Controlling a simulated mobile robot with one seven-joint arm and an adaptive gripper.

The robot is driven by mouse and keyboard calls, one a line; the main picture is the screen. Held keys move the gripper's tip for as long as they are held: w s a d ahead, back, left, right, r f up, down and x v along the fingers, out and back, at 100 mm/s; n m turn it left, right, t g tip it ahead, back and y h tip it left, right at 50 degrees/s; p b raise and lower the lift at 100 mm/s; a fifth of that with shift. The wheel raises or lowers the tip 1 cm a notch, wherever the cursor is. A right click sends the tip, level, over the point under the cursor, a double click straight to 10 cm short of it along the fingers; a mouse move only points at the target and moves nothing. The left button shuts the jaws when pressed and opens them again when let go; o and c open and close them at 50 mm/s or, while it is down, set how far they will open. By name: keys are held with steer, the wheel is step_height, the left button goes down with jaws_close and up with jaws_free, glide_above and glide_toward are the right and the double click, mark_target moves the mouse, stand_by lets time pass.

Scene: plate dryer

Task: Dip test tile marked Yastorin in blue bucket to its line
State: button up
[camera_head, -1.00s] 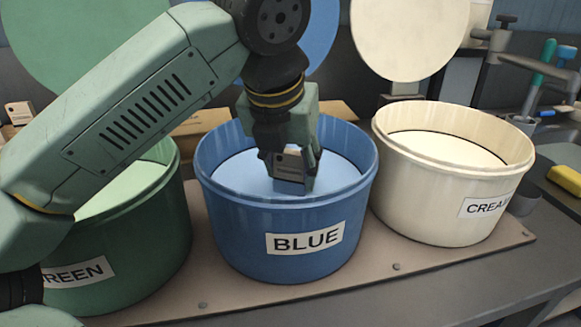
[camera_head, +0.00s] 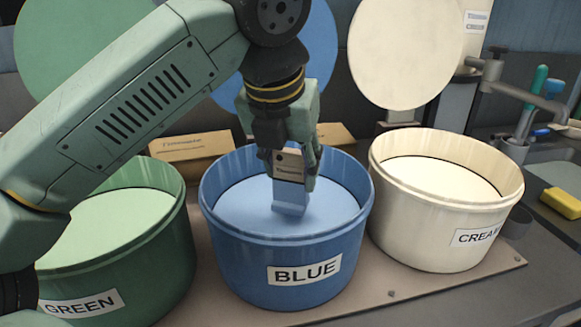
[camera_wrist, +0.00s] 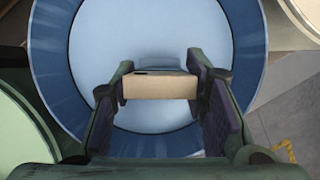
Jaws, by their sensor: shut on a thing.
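My gripper (camera_head: 288,160) is shut on the test tile (camera_head: 291,169), which hangs upright inside the rim of the blue bucket (camera_head: 285,270). The tile's upper part is beige with a dark line and small lettering too blurred to read. Its lower part (camera_head: 290,203) is blue, and its bottom edge is at or just above the pale blue liquid (camera_head: 335,205); I cannot tell which. In the wrist view the tile (camera_wrist: 160,87) sits between both fingers, over the blue bucket (camera_wrist: 55,65).
The green bucket (camera_head: 150,265) stands left and the cream bucket (camera_head: 430,250) right, both open and filled. Round lids stand behind. A cardboard-coloured block (camera_head: 190,145) lies behind the buckets. A yellow sponge-like block (camera_head: 560,203) and a tool holder are at right.

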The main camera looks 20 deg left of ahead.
steer(key=shift+r+p, duration=2)
steer(key=shift+r, duration=1)
